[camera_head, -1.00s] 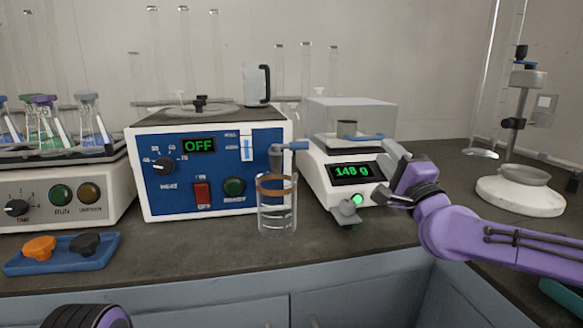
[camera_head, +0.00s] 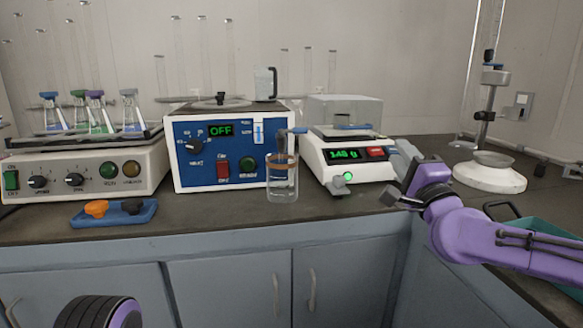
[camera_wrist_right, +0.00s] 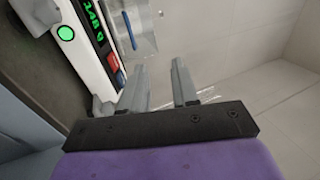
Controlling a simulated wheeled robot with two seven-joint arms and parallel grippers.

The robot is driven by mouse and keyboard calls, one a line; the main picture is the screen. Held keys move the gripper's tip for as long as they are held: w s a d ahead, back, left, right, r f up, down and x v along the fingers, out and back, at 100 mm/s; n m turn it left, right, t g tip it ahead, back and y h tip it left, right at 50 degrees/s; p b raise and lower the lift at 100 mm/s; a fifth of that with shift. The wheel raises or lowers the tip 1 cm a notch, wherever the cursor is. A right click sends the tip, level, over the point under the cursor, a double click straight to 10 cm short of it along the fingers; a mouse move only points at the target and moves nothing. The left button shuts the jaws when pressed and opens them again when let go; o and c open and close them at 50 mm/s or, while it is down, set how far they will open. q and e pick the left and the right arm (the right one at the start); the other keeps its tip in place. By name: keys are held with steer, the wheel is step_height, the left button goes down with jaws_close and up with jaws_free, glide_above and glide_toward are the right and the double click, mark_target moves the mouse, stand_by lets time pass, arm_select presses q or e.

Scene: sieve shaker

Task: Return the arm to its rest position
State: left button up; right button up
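My right gripper (camera_head: 393,175) is raised in front of the counter, beside the right end of the balance (camera_head: 318,163). Its two fingers are apart with nothing between them, and the right wrist view (camera_wrist_right: 160,85) shows the same open gap. The balance is lit and its display seems to read 148 g. Only a rounded black and purple part of my left arm (camera_head: 97,312) shows at the bottom left; its gripper is out of view.
A glass beaker (camera_head: 283,182) stands before the blue-fronted bath (camera_head: 180,160). A shaker with flasks (camera_head: 18,160) and a blue tray (camera_head: 84,218) are at left. A white-based stand (camera_head: 490,180) and a teal tray (camera_head: 545,232) are at right.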

steer(key=a+f+n+g, duration=0.1)
steer(key=a+f+g, duration=0.1)
steer(key=f, duration=0.8)
steer(key=a+f+n+g, duration=0.1)
steer(key=a+f+g, duration=0.15)
steer(key=f, duration=0.65)
steer(key=s+d+f+n+g+h, duration=0.1)
steer(key=s+f+g, duration=0.3)
steer(key=f, duration=0.8)
steer(key=s+d+f+n+g+h, duration=0.15)
steer(key=s+f, duration=0.45)
steer(key=f, duration=0.6)
steer(key=s+d+f+n+g+h, duration=0.1)
steer(key=s+d+f+n+g, duration=0.15)
steer(key=s+f, duration=0.55)
steer(key=s+d+f+n+g+h, duration=0.1)
steer(key=s+d+f+g, duration=0.25)
steer(key=s, duration=0.85)
steer(key=s+d+f+n+g+h, duration=0.2)
steer(key=s+d+f+g, duration=0.15)
steer(key=s+f, duration=0.5)
step_height(320, 180, up, 25)
steer(key=p, duration=2.3)
steer(key=shift+s+d+t, duration=0.2)
steer(key=shift+s+t, duration=0.25)
